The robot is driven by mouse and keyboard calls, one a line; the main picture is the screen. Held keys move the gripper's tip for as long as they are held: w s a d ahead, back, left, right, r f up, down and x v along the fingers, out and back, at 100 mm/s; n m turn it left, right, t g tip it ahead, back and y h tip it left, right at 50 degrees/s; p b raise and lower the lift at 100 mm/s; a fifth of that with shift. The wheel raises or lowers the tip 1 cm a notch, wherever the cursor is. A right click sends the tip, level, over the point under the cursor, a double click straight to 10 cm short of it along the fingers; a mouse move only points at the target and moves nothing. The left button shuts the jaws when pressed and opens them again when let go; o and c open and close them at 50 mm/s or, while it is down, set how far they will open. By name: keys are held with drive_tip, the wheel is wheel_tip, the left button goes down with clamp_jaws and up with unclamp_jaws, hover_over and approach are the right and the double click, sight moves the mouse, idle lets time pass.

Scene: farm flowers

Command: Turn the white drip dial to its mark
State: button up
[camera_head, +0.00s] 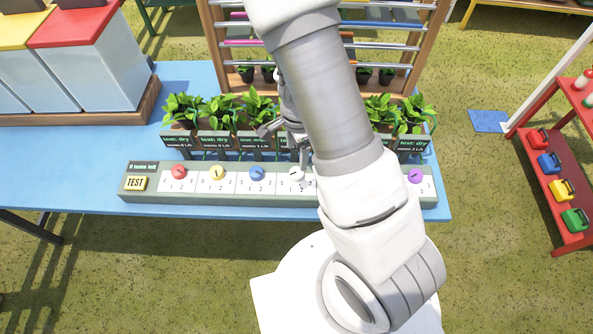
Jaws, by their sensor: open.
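The white drip dial (296,174) is on the long grey panel (150,168) at the front of the blue table, right of the blue dial (256,173). Its pointer setting and its mark are too small to tell. My gripper (303,165) is open, pointing down right at the white dial, partly hidden behind my arm. Whether its fingers touch the dial I cannot tell. My arm covers the panel just right of the white dial.
Potted plants (218,112) with dark "dry" signs stand behind. A wooden rack (213,40) rises at the back. Bins (98,65) stand left.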

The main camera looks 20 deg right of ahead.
sight(296, 172)
wheel_tip(296, 172, down, 9)
drive_tip(key=shift+w+f+b, duration=0.15)
drive_tip(key=shift+f+b, duration=0.05)
drive_tip(key=shift+b, duration=0.85)
clamp_jaws()
